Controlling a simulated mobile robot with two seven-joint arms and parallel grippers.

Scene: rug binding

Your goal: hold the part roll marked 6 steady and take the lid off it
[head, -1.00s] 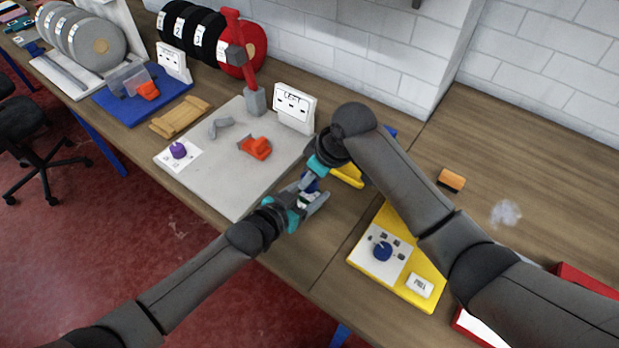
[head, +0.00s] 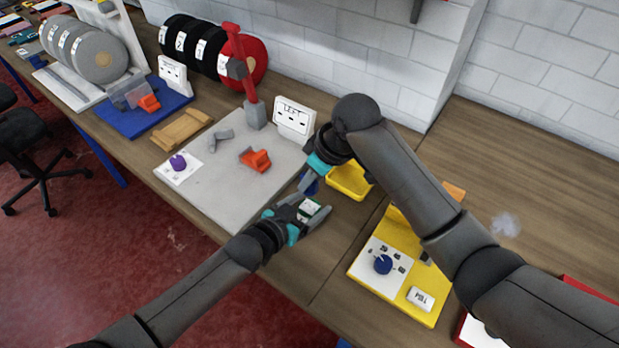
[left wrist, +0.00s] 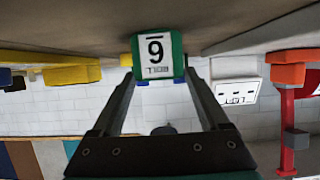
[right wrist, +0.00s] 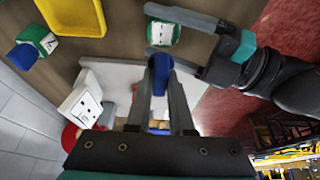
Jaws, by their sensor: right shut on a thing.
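The part roll marked 6 is green with a white label. It stands between my left gripper's fingers in the left wrist view (left wrist: 156,52), its label inverted there. It also shows in the head view (head: 309,207) and the right wrist view (right wrist: 162,32). My left gripper (head: 305,212) is open around it, with a gap on at least one side in the right wrist view. My right gripper (right wrist: 160,65) is shut on the blue lid (right wrist: 160,85), which looks apart from the roll. In the head view the lid (head: 311,188) is partly hidden by my right gripper.
A yellow tray (head: 348,183) lies just beyond my grippers. Another green roll with a blue lid (right wrist: 24,54) is near it. The grey board (head: 215,195) with an orange clamp (head: 257,160) is at the left. A yellow board (head: 420,272) is at the right. Bare wood lies in front.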

